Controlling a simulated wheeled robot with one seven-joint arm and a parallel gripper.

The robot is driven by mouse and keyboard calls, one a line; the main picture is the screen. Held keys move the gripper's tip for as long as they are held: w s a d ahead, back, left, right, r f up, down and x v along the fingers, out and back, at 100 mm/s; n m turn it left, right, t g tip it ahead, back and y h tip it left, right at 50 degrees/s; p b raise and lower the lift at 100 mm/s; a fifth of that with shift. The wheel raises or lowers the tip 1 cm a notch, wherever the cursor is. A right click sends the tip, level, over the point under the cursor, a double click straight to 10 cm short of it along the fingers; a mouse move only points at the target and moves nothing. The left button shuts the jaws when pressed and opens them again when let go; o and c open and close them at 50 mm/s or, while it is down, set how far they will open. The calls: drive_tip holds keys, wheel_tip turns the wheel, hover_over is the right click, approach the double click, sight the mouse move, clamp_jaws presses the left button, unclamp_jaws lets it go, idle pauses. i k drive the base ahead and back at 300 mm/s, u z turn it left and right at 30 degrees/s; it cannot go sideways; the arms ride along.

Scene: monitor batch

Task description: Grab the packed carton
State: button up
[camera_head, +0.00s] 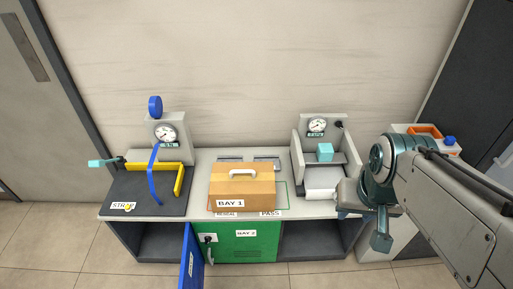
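The packed carton (255,182) is a brown box with a white handle on top and a "BAY 1" label on its front. It sits upright on the middle of the grey bench (202,170), above the green door. My gripper (348,196) is at the right end of the bench, by the right-hand gauge station, well to the right of the carton and apart from it. Its fingers are small and partly hidden by my arm, so I cannot tell whether they are open or shut.
The left station (167,138) has a gauge, a blue bar (153,180) and a yellow rail (179,180). A blue door (190,256) stands open in front, beside the green door (245,250). Space above the carton is clear.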

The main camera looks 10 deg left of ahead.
sight(245, 187)
drive_tip(key=u, duration=0.45)
drive_tip(key=i, duration=0.9)
drive_tip(key=u, duration=0.6)
